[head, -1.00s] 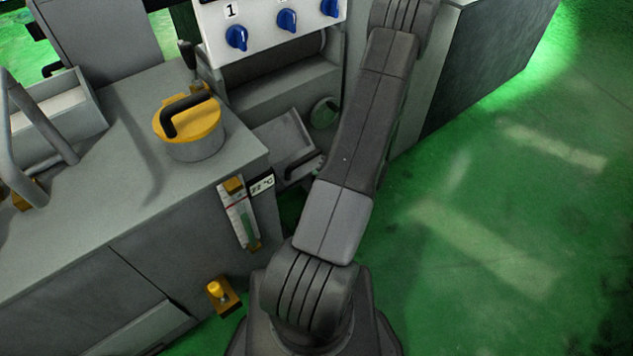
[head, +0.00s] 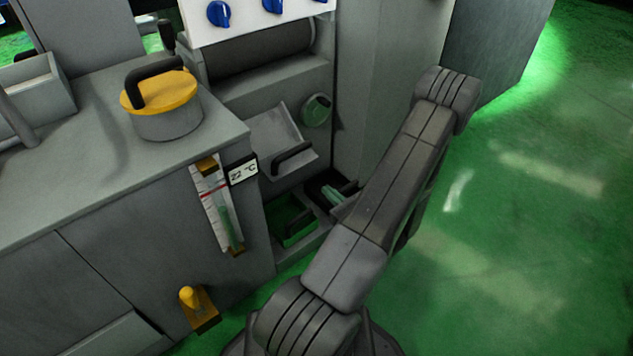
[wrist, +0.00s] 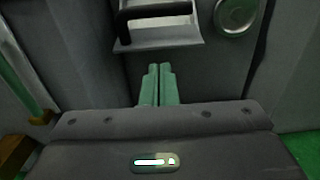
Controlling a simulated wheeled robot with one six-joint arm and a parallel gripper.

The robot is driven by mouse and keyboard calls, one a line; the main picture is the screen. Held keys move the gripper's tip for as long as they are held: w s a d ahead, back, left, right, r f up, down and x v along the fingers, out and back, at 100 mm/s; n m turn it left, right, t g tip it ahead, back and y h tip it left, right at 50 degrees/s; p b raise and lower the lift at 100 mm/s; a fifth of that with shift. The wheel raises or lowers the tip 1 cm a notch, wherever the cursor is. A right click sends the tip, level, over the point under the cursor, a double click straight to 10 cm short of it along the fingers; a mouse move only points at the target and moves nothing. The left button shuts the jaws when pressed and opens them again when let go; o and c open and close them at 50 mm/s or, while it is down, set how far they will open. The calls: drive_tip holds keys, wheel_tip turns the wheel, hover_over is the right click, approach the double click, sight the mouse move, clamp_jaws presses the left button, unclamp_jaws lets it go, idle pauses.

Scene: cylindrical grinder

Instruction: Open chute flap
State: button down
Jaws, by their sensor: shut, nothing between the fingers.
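The chute flap (head: 278,142) is a sloping grey plate with a black bar handle (head: 292,158), set in the machine front below the roller. In the wrist view the flap (wrist: 160,37) is at the top, with its handle (wrist: 157,12) running across it. My gripper (wrist: 160,70) is shut and empty, its green fingers together and pointing at the grey panel just below the flap. It looks apart from the handle. In the head view my gripper's green fingers (head: 334,194) show low and right of the flap, partly hidden by my forearm.
A green bin (head: 291,236) with a black handle stands in the recess below the flap. A round green-rimmed knob (head: 317,110) is right of the flap. A gauge (head: 219,207) and yellow knob (head: 195,303) are on the left cabinet. The floor at right is clear.

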sight(297, 153)
drive_tip(key=r+b+x, duration=0.3)
drive_tip(key=x, duration=0.9)
drive_tip(key=shift+w+a, duration=0.1)
drive_tip(key=shift+w+a+r+g+h+p, duration=0.1)
drive_tip(key=shift+w+r+g+h+p, duration=0.1)
drive_tip(key=shift+r+p, duration=0.35)
drive_tip(key=shift+w+a+r+g+h+p, duration=0.1)
drive_tip(key=shift+r+g+p, duration=0.1)
drive_tip(key=shift+r+p, duration=0.35)
drive_tip(key=shift+f, duration=0.1)
